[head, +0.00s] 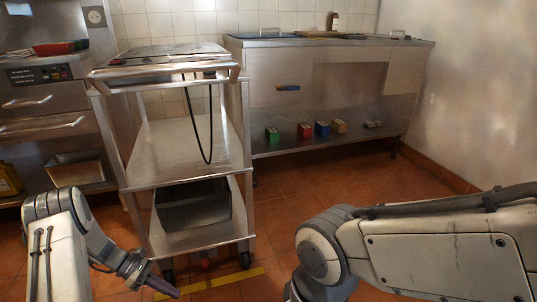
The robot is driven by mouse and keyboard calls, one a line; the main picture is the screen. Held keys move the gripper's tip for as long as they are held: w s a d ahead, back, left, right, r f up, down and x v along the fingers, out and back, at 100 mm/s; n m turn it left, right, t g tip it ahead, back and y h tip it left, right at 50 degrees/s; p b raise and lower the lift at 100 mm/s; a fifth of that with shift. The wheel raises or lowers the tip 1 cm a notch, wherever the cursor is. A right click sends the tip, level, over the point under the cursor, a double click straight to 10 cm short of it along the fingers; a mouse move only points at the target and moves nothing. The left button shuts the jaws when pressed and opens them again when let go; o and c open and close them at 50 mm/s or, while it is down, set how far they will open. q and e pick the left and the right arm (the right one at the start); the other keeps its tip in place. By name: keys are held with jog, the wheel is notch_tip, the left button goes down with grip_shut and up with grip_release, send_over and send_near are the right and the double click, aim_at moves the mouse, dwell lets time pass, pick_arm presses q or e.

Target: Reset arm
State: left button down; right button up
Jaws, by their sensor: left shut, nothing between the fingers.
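My left gripper (163,287) is at the lower left, low in front of the trolley's base. Its fingers are shut and empty, pointing down and to the right. My left arm comes in from the lower left corner. My right arm comes in from the right and bends down at its elbow near the bottom middle. My right gripper is outside the picture.
A steel trolley (190,145) stands close ahead, with a black bin (193,205) on its low shelf and a hanging black cable (207,160). A steel counter (335,85) stands behind, with several coloured boxes below. The tiled floor (320,185) is clear at centre right.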

pick_arm(q)
jog(key=s+d+r+m+g+y+p, duration=0.1)
jog(key=s+d+r+m+y+p, duration=0.15)
jog(key=d+r+m, duration=0.55)
jog(key=s+d+r+m+g+y+p, duration=0.15)
jog(key=d+r+m+y, duration=0.25)
jog(key=d+r, duration=0.75)
jog(key=s+d+r+m+t+y+p, duration=0.1)
jog(key=s+d+r+m+t, duration=0.1)
jog(key=s+r+m, duration=0.6)
jog(key=s+d+r+m+t+y+p, duration=0.15)
jog(key=s+r+m, duration=0.35)
jog(key=s, duration=0.5)
notch_tip(320, 180, up, 37)
jog(key=m+p, duration=0.1)
jog(key=p, duration=3.6)
jog(key=shift+s+d+r+p, duration=0.2)
jog(key=shift+s+d+p, duration=0.1)
jog(key=shift+s+p, duration=0.1)
jog(key=shift+w, duration=0.1)
